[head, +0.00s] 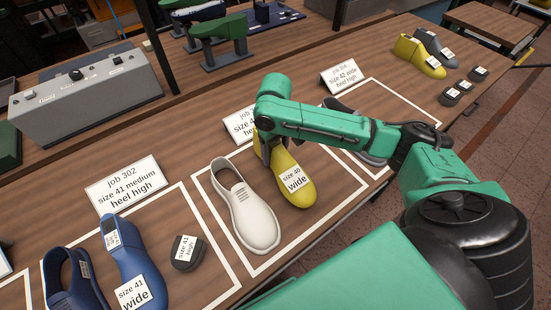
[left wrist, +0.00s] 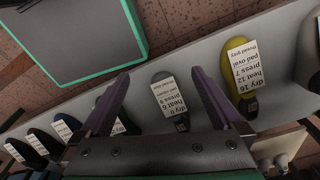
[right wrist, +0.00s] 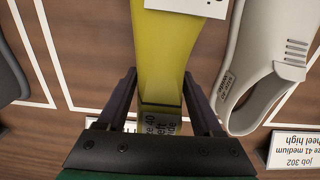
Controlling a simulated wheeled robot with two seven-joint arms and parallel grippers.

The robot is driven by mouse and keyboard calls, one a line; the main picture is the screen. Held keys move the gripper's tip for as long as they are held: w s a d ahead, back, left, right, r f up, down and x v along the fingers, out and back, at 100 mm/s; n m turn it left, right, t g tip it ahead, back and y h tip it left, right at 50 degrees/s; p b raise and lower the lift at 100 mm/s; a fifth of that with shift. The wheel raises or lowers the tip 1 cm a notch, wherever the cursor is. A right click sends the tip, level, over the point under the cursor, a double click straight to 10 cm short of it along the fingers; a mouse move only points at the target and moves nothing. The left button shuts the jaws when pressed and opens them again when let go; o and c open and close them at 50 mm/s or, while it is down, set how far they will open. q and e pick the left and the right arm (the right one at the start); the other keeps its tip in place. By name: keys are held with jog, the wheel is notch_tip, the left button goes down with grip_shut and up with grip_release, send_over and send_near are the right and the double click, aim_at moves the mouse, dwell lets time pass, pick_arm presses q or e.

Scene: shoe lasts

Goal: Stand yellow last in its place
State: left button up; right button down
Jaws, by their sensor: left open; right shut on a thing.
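A yellow last (head: 303,196) labelled "size 40 wide" is beside a white shoe (head: 243,205) inside a white-outlined place (head: 217,205). My right gripper (head: 264,140) is at the last's rear, upper end. In the right wrist view the fingers (right wrist: 160,80) straddle the yellow last (right wrist: 165,50) and are shut on it. I cannot tell whether it touches the table. The place's job card (head: 239,124) is partly hidden by my right arm. My left gripper (left wrist: 160,74) is open and empty, seen only in the left wrist view, over a grey shelf of labelled lasts.
A dark shoe (head: 371,158) is in the right-hand place. Another yellow last (head: 407,50) stands at the back right. A grey control box (head: 88,95) is behind.

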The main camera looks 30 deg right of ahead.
aim_at(276, 143)
jog(key=f, duration=0.2)
jog(key=shift+s+f, duration=0.2)
jog(key=shift+f, duration=0.5)
jog(key=shift+c, duration=0.2)
grip_release()
pick_arm(q)
jog(key=shift+s+r, duration=0.15)
jog(key=shift+s, duration=0.5)
pick_arm(e)
notch_tip(276, 143, up, 12)
jog(key=shift+a+r+b, duration=0.1)
jog(key=shift+b, duration=0.65)
pick_arm(q)
jog(key=shift+a+f, duration=0.1)
jog(key=shift+f, duration=0.75)
